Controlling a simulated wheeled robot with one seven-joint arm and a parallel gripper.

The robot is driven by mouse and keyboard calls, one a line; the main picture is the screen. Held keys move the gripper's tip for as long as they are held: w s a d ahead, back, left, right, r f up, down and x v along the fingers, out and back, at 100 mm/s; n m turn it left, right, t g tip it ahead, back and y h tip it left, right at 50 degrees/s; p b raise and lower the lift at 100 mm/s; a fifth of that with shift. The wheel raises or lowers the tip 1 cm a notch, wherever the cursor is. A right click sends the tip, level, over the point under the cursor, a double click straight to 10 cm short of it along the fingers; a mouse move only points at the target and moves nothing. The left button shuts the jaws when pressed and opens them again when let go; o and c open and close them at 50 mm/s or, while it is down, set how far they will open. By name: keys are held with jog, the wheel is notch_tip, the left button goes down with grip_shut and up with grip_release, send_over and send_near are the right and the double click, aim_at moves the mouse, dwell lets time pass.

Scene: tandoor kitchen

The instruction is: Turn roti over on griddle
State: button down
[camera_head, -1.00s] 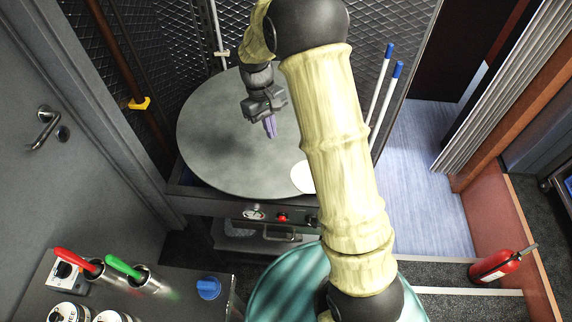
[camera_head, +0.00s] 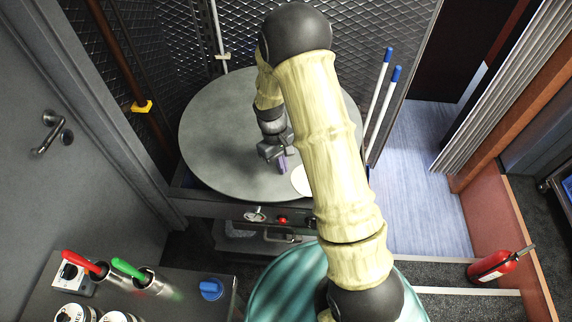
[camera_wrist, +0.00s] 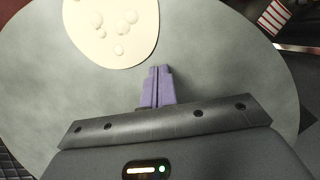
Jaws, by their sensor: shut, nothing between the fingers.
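The roti (camera_head: 301,181) is a pale disc near the front edge of the round grey griddle (camera_head: 215,150), partly hidden behind my arm in the head view. In the wrist view the roti (camera_wrist: 112,30) lies on the griddle (camera_wrist: 225,60) and has several bubbles on its top. My gripper (camera_head: 283,166) is over the griddle, just left of the roti in the head view. In the wrist view its purple fingers (camera_wrist: 158,72) are together with nothing between them, close to the roti's edge and apart from it.
The griddle stand has knobs and a red button (camera_head: 282,219) at its front. A mesh wall stands behind it, and blue-tipped white poles (camera_head: 378,105) are at its right. A counter at lower left holds red- and green-handled tools (camera_head: 128,269) in canisters and a blue knob (camera_head: 211,289).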

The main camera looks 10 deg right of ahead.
aim_at(292, 179)
jog(key=shift+s+d, duration=0.4)
jog(key=shift+s, duration=0.3)
jog(key=shift+s+d, duration=0.3)
jog(key=shift+d, duration=0.1)
jog(key=shift+s+d, duration=0.1)
jog(key=shift+s, duration=0.5)
jog(key=shift+w+a+r+p, duration=0.15)
jog(key=shift+w+a, duration=0.25)
jog(key=shift+w, duration=0.3)
jog(key=shift+w+a+r+p, duration=0.1)
jog(key=shift+w+a+r, duration=0.1)
jog(key=shift+w+a, duration=0.4)
jog(key=shift+w+a+r+p, duration=0.15)
jog(key=shift+w+a, duration=0.1)
jog(key=shift+w, duration=0.6)
jog(key=d+b+v, duration=0.1)
jog(key=v, duration=0.7)
jog(key=shift+s+a+r, duration=0.2)
jog(key=shift+a+r, duration=0.3)
